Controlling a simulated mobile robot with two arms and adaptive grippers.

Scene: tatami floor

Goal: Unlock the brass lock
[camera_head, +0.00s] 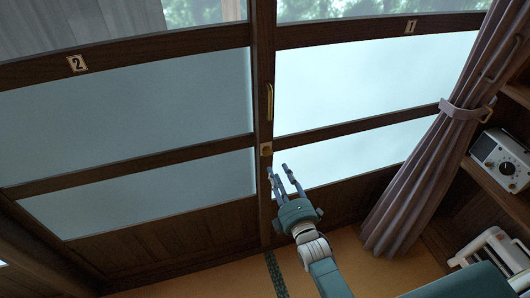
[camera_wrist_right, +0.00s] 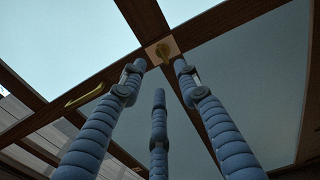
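The brass lock (camera_head: 266,149) is a small pale square plate with a brass piece, on the dark wooden upright where the two sliding doors meet. In the right wrist view the brass lock (camera_wrist_right: 163,50) shows as a square plate with a brass knob, just beyond the fingertips. My right gripper (camera_head: 279,172) has three segmented blue-grey fingers and is just below and to the right of the lock. In the wrist view its fingers (camera_wrist_right: 159,78) are spread apart and empty, pointing toward the lock. Contact with the door cannot be told. My left gripper is not in view.
A brass handle (camera_head: 269,102) is fixed above the lock. A tied curtain (camera_head: 425,185) hangs at right, beside shelves with a radio (camera_head: 503,158) and a pale device (camera_head: 492,250). Tatami floor (camera_head: 215,279) lies below.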

